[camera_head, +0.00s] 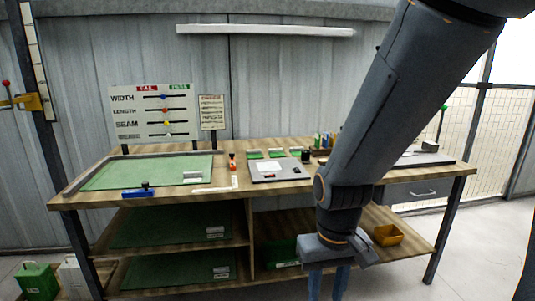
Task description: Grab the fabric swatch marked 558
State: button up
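No number 558 can be read in the head view, so I cannot tell which piece is the fabric swatch marked 558. Small green pieces (255,156) lie in a row on the back middle of the workbench; they may be swatches, but any markings are too small to read. My gripper (328,286) hangs in front of the bench at the bottom of the picture, pointing down. Its two fingers stand apart with nothing seen between them, though their tips are near or past the picture's lower edge. My arm hides part of the bench's right half.
The wooden workbench (107,188) carries a framed green mat (150,173), a blue tool (138,193), a grey plate (279,176) and a dark board (424,159). A green box (38,281) stands at lower left. Floor is clear at right.

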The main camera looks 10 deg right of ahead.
aim_at(295, 152)
jog(key=z, duration=0.5)
jog(key=i, duration=1.15)
jog(key=u, duration=0.25)
